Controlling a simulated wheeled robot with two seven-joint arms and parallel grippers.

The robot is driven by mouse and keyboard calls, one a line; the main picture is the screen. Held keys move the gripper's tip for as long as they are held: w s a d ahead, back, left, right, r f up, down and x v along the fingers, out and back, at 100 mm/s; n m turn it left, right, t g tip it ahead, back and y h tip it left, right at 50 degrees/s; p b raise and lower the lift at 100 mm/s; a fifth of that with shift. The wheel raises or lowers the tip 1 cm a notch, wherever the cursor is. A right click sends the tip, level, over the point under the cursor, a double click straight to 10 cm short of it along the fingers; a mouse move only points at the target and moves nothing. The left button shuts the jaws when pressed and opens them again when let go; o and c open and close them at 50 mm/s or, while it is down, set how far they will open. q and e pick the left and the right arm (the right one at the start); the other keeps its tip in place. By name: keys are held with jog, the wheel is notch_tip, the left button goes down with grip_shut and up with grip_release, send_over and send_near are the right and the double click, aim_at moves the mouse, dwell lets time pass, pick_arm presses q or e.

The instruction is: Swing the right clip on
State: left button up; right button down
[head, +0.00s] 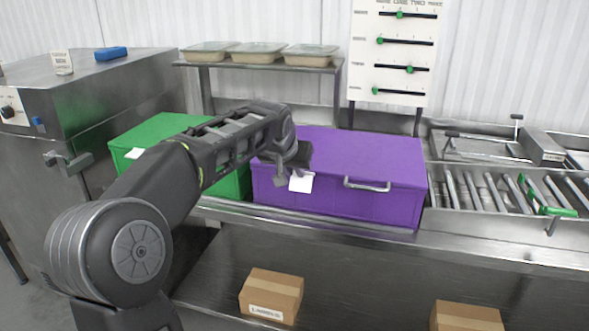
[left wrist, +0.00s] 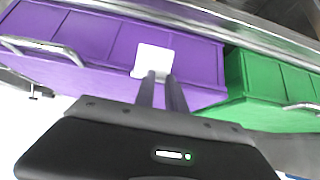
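The purple box (head: 355,160) stands on the steel counter. A metal bar like a clip or handle (head: 367,186) is on the right of its front face. It also shows at the upper left of the left wrist view (left wrist: 45,46). No other clip can be made out on the purple box. My left gripper (head: 290,172) is at the box's front left, beside a white tag (head: 300,183). In the left wrist view its two fingers (left wrist: 162,82) point at the tag with a narrow gap between them; nothing clearly held shows. My right gripper is out of view.
A green box (head: 165,130) stands left of the purple one, partly behind my left arm. A roller tray (head: 490,200) with green pieces is at right. Lidded trays (head: 258,53) sit on a shelf behind. Cardboard boxes (head: 271,295) lie on the lower shelf.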

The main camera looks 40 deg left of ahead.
pick_arm(q)
jog(key=shift+w+a+f, duration=0.1)
jog(key=shift+w+f, duration=0.15)
jog(key=shift+f, duration=0.15)
dwell(1.0)
